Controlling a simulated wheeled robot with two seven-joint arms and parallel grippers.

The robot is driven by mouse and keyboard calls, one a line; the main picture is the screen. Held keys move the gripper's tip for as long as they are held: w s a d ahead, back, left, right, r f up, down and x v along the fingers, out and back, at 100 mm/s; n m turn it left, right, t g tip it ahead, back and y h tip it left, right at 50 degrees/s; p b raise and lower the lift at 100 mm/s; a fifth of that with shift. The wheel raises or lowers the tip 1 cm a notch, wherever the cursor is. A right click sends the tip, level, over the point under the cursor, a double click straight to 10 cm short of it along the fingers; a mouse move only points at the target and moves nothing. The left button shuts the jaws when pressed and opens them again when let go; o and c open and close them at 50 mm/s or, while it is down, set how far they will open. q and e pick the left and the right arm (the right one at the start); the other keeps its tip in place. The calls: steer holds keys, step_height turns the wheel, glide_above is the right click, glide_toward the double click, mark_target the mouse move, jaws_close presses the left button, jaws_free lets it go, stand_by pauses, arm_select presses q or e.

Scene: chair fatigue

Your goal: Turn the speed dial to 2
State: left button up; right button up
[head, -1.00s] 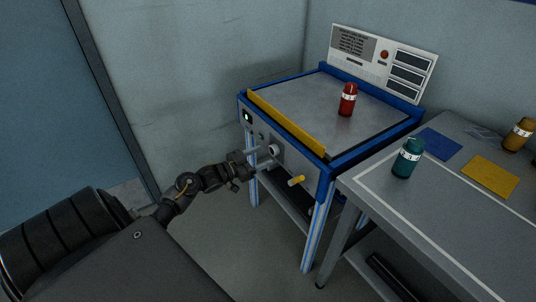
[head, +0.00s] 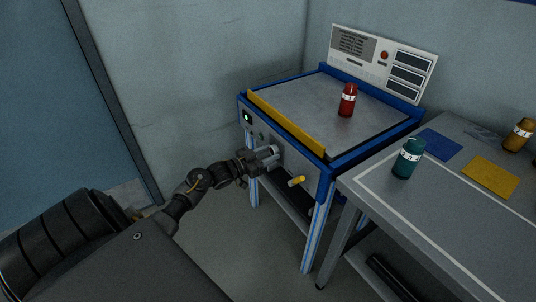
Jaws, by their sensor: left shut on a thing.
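The speed dial (head: 276,150) is a light grey knob on the front panel of the blue-framed test bench (head: 322,190). My left gripper (head: 269,155) is at the panel, with its fingers around the dial and shut on it. The fingers cover much of the dial, and its markings are too small to read. My right gripper does not show.
A yellow handle (head: 296,181) sticks out of the panel just right of the dial. A yellow bar (head: 286,122) runs along the bench's front edge. A red bottle (head: 347,100) stands on top. A grey side table (head: 438,215) with a teal bottle (head: 408,158) stands at right.

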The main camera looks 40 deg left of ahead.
arm_select(q)
steer(key=shift+m, duration=1)
steer(key=m, duration=0.2)
steer(key=shift+a+m+b, duration=0.1)
steer(key=shift+m+b, duration=0.3)
steer(key=m+b, duration=0.1)
steer(key=m, duration=0.4)
steer(key=m+b, duration=0.1)
steer(key=m, duration=0.3)
steer(key=shift+m, duration=0.4)
steer(key=shift+a+r+m, duration=0.1)
steer(key=shift+m, duration=0.4)
steer(key=shift+m+b, duration=0.5)
steer(key=shift+m, duration=1.7)
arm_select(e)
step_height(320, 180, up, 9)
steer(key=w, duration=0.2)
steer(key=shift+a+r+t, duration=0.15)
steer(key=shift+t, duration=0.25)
